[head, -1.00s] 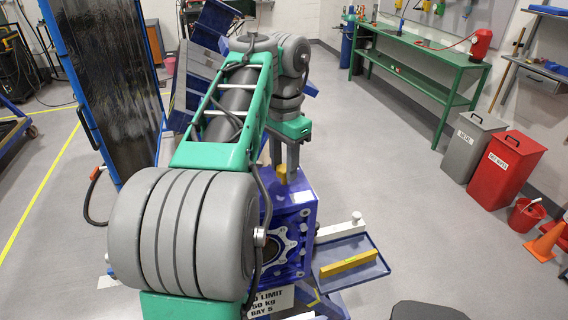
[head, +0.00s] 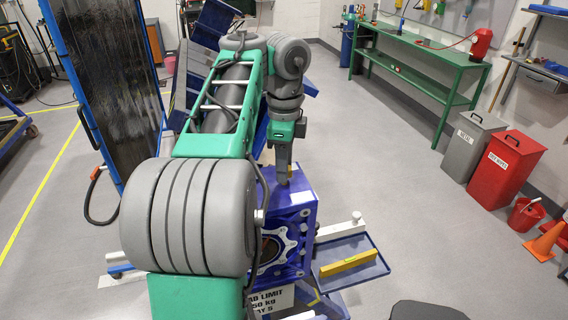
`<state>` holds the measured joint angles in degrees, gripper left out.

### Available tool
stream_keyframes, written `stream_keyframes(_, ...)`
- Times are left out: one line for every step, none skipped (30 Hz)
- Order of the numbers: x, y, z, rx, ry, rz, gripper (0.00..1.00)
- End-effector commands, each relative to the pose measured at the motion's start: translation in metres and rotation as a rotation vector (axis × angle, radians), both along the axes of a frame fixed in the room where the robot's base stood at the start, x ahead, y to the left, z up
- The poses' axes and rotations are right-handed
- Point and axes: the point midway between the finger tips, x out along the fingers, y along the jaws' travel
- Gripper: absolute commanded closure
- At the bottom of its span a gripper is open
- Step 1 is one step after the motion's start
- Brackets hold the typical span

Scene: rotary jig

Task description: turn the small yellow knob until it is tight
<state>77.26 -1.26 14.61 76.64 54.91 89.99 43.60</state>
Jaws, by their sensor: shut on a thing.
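My gripper (head: 283,176) points straight down at the top of the blue jig box (head: 304,199). Its fingers are shut at the spot where the small yellow knob stands. The fingers and wrist now hide the knob, so its seating and any gap under it cannot be seen. The box's side face has a round grey flange (head: 274,245) with a dark opening, partly covered by my arm.
A blue tray (head: 372,243) holding a yellow spirit level (head: 348,264) sticks out right of the box. A dark screen (head: 112,90) stands at left. Grey (head: 470,145) and red (head: 505,168) bins and a green bench (head: 425,60) are at right. Open floor lies between.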

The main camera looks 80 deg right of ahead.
Motion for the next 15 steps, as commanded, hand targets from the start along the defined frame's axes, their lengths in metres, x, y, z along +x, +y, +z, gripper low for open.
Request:
stream_keyframes(-0.0001, -0.0004, 0.0002, -0.001, 0.001, -0.034, 1.0)
stream_keyframes(-0.0001, -0.0004, 0.0003, -0.001, 0.001, -0.056, 1.0)
stream_keyframes(-0.0001, -0.0004, 0.0003, -0.001, 0.001, -0.083, 1.0)
stream_keyframes(0.0, -0.0004, 0.0003, -0.001, 0.001, -0.101, 1.0)
stream_keyframes(0.0, -0.0004, 0.0003, -0.001, 0.001, -0.119, 1.0)
stream_keyframes(-0.0001, -0.0004, 0.0003, -0.001, 0.001, -0.141, 1.0)
stream_keyframes(-0.0001, -0.0004, 0.0002, -0.001, 0.001, -0.157, 1.0)
stream_keyframes(0.0, -0.0004, 0.0002, -0.001, 0.001, -0.17, 1.0)
stream_keyframes(-0.0001, -0.0004, 0.0001, -0.001, 0.001, -0.186, 1.0)
stream_keyframes(-0.0001, -0.0004, 0.0001, -0.001, 0.001, -0.198, 1.0)
stream_keyframes(-0.0001, -0.0003, 0.0, -0.001, 0.001, -0.209, 1.0)
stream_keyframes(-0.0001, -0.0003, 0.0, -0.001, 0.001, -0.22, 1.0)
stream_keyframes(-0.0002, -0.0003, -0.0001, 0.0, 0.001, -0.227, 1.0)
stream_keyframes(-0.0001, -0.0003, -0.0001, 0.0, 0.001, -0.233, 1.0)
stream_keyframes(-0.0002, -0.0003, -0.0001, 0.0, 0.001, -0.24, 1.0)
